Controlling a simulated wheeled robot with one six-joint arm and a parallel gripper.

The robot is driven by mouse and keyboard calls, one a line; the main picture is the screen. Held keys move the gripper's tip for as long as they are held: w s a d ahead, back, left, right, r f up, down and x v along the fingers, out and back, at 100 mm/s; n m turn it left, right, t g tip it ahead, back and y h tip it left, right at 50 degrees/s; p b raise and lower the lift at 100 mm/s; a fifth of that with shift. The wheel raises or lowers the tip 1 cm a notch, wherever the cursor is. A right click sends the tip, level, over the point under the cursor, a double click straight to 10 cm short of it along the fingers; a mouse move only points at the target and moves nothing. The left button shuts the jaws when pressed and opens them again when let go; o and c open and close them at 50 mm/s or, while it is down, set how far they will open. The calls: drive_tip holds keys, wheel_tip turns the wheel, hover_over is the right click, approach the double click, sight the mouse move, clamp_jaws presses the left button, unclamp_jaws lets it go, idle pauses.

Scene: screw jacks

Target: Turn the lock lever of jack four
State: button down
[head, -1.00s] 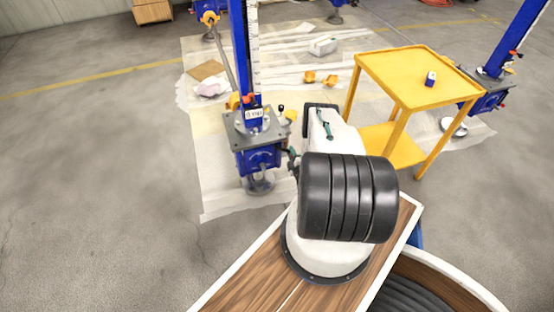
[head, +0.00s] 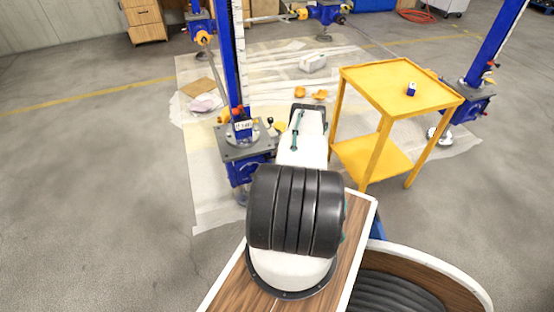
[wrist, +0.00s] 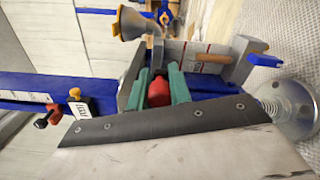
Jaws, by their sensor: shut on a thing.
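The near blue screw jack (head: 240,169) stands left of my arm in the head view, with a grey top plate and a small white display (head: 243,126). My arm hides its right side and my gripper there. In the wrist view my gripper (wrist: 160,88) has its two green fingers closed on a red grip (wrist: 158,92), which I take to be the lock lever's end. The rest of that lever is hidden. The jack's blue column (wrist: 35,84) runs to the left, with the display (wrist: 80,105) on it. I cannot read a jack number.
A yellow cart (head: 395,88) with a small blue-and-white item (head: 411,89) on top stands to the right. Other blue jacks stand at the back and far right (head: 463,100). In the wrist view a yellow-grey cone (wrist: 128,24) and a grey bracket (wrist: 245,58) are close to the fingers.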

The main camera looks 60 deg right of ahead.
idle(0.4)
drive_tip(key=c, duration=1.3)
unclamp_jaws()
drive_tip(key=shift+w, duration=0.1)
drive_tip(key=v, duration=0.8)
